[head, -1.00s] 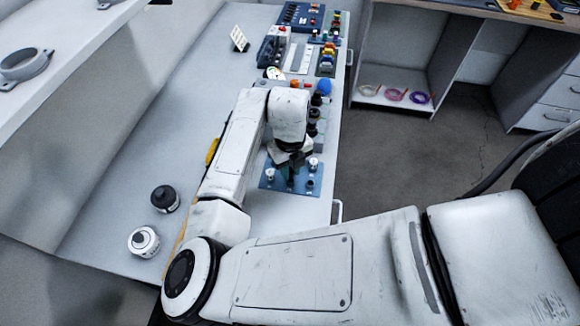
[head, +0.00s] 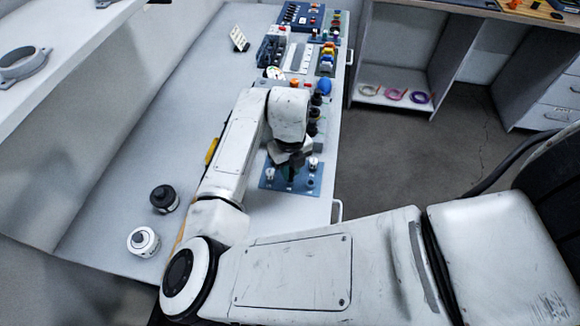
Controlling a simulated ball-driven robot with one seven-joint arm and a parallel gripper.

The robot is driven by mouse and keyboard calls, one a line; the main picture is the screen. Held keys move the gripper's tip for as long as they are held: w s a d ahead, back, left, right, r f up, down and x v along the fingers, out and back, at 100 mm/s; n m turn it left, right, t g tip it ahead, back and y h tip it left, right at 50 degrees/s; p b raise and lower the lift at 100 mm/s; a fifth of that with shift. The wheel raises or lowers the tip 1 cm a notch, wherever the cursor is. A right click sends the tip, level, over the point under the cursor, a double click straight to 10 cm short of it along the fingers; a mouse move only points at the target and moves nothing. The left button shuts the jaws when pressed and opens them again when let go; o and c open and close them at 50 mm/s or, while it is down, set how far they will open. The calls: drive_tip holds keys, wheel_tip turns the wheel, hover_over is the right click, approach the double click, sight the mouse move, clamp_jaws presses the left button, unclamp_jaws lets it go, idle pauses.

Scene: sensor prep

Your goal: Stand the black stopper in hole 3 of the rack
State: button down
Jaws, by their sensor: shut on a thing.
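My gripper (head: 290,158) points down over a blue plate (head: 268,185), which looks like the rack, near the table's right edge. It is shut on a dark thing just below its fingers, which seems to be the black stopper. My wrist and fingers hide most of it, so I cannot tell whether it is in a hole or above the plate. Small pale-topped pieces stand at the plate's left (head: 270,174) and right (head: 313,163). The hole numbers are too small to read, and hole 3 cannot be picked out.
A black-topped round part (head: 164,198) and a white one (head: 143,241) stand on the table at left. A blue knob (head: 324,86) and several dark pieces stand behind the plate. Trays of coloured parts (head: 328,58) lie farther back. The table's left middle is clear.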

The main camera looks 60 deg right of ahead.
drive_tip(key=shift+f+b, duration=0.75)
drive_tip(key=shift+f, duration=0.2)
idle(0.7)
drive_tip(key=c, duration=0.9)
unclamp_jaws()
drive_tip(key=shift+r+p, duration=2.45)
drive_tip(key=shift+r, duration=1.1)
